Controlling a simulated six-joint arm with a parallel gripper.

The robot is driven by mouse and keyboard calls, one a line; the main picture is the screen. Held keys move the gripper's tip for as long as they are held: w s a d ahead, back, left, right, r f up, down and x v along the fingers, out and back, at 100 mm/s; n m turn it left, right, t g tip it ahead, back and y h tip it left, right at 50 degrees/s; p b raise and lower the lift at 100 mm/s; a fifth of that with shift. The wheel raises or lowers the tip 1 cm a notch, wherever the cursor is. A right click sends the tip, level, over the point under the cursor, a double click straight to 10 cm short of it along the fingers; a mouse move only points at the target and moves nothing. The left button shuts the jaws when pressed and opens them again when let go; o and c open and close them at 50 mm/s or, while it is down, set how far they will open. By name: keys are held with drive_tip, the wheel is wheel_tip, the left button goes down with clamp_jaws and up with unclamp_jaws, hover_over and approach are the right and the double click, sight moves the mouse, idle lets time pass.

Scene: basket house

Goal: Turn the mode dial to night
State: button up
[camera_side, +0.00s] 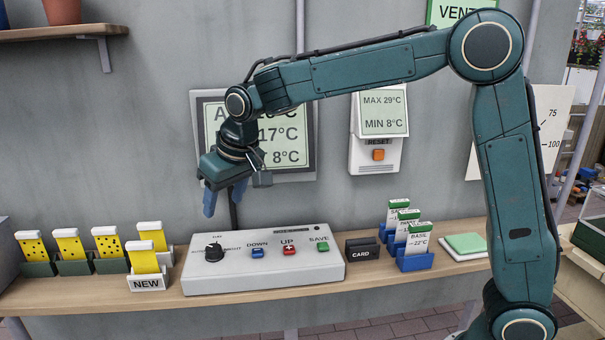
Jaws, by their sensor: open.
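The mode dial (214,252) is a black knob at the left end of a light grey control box (265,276) on the shelf. Small labels stand around the dial; the one on its right seems to end in "night", but they are too small to read surely. The dial's exact setting cannot be told. My gripper (224,200) hangs above the dial, pointing down, with its blue fingers apart and nothing between them. It is clear of the dial.
The box also has a blue DOWN button (258,253), red UP button (289,249) and green SAVE button (323,247). Yellow cards in holders (146,282) stand left. A black CARD slot (362,248) and blue card holders (414,262) stand right. A display (297,160) hangs behind my gripper.

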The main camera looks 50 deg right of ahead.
sight(214, 248)
drive_tip(key=shift+f, duration=0.1)
drive_tip(key=x, duration=1.3)
drive_tip(key=shift+f, duration=0.3)
drive_tip(key=c, duration=1)
